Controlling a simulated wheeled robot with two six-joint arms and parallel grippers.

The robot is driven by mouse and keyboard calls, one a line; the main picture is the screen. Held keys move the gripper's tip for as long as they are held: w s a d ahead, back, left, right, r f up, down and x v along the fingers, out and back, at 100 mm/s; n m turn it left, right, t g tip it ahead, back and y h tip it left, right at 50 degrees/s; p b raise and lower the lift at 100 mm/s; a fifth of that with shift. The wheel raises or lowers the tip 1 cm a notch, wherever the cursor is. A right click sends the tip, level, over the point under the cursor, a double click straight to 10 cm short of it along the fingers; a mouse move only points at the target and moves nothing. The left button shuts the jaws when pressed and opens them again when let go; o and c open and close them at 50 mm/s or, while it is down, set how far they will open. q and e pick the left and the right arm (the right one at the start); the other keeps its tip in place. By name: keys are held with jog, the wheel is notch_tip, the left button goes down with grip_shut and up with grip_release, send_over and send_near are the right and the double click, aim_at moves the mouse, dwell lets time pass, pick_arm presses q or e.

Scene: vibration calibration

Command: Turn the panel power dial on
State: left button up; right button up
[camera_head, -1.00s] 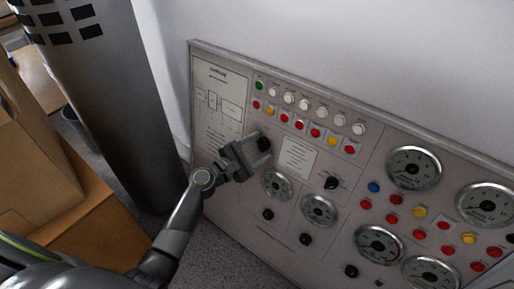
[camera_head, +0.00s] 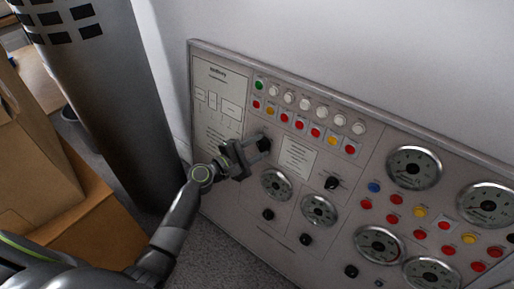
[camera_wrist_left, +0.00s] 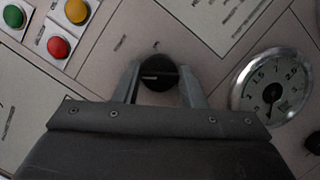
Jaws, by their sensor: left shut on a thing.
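The grey control panel (camera_head: 225,200) stands against the wall. The black power dial (camera_head: 264,144) is at its upper left, right of the printed diagram sheet. My left gripper (camera_head: 256,149) is at this dial. In the left wrist view the dial (camera_wrist_left: 158,73) sits between the two fingers of my left gripper (camera_wrist_left: 160,82), which are shut on it from both sides. A light pointer mark shows across the dial's face. My right gripper is not in view.
A round gauge (camera_head: 276,185) is close below the dial. Rows of coloured buttons (camera_head: 300,124) run above and to the right. Another black knob (camera_head: 331,183) is farther right. A dark pillar (camera_head: 115,100) and cardboard boxes (camera_head: 95,215) stand at the left.

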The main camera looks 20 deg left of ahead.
pick_arm(q)
jog(key=m+g, duration=0.1)
jog(key=m, duration=0.5)
jog(key=shift+r+m+g+p, duration=0.1)
jog(key=shift+m+g+p, duration=0.3)
jog(key=shift+m+g+y+p, duration=0.3)
jog(key=shift+m+p, duration=0.1)
jog(key=shift+m, duration=0.8)
jog(key=m+p, duration=0.1)
jog(key=m, duration=0.2)
jog(key=shift+r+g+y, duration=0.1)
jog(key=shift+g+y, duration=0.2)
jog(key=shift+m+y+p, duration=0.4)
jog(key=shift+m+p, duration=0.1)
jog(key=shift+m, duration=0.6)
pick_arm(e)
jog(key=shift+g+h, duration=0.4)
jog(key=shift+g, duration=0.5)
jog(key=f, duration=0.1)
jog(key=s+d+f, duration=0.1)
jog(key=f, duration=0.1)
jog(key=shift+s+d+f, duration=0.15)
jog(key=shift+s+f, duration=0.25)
pick_arm(q)
jog(key=shift+m, duration=0.3)
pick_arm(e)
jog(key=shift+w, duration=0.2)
